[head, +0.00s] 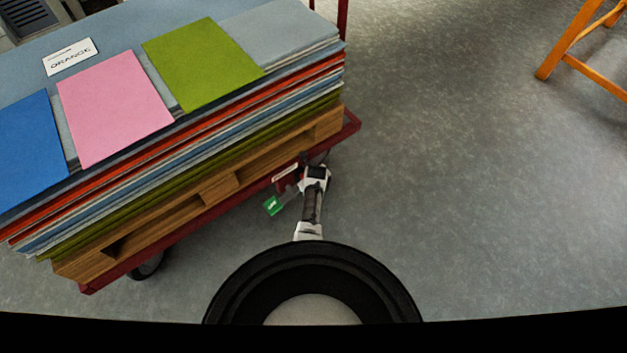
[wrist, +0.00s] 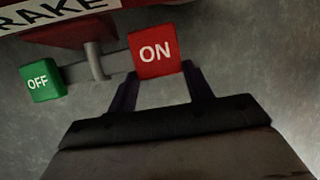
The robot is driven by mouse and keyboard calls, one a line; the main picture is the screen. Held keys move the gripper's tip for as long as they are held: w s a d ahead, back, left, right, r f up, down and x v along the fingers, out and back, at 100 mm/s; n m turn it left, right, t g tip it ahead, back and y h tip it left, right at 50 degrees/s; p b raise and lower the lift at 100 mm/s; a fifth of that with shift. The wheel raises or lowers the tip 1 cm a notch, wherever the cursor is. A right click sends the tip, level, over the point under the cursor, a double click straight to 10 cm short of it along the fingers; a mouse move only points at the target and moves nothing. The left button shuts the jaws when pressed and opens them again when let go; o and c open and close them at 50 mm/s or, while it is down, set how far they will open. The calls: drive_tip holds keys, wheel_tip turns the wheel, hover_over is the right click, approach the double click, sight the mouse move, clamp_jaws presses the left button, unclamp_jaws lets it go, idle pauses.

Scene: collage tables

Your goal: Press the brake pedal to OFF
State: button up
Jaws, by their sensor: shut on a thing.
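The brake pedal is a rocker bar with two square pads under the red cart's frame. In the wrist view the green OFF pad (wrist: 42,82) is at the left and the red ON pad (wrist: 155,54) is at the centre. My gripper (wrist: 160,72) has one finger on each side of the ON pad and is shut on it. The OFF pad is clear of the fingers. In the head view the green OFF pad (head: 272,205) shows beside my arm; the ON pad is hidden there.
The red cart (head: 352,122) carries a wooden pallet (head: 215,186) and a stack of coloured sheets (head: 205,62). A sign reading BRAKE (wrist: 60,10) is above the pedal. An orange wooden stand (head: 570,40) is at the upper right. The grey floor (head: 460,180) is free to the right.

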drive_tip(key=shift+s, duration=0.1)
drive_tip(key=o, duration=1.4)
drive_tip(key=shift+r, duration=0.1)
drive_tip(key=p+v, duration=0.4)
drive_tip(key=v, duration=0.9)
drive_tip(key=shift+s+r+p, duration=0.15)
drive_tip(key=shift+r+p, duration=0.15)
drive_tip(key=shift+p, duration=0.1)
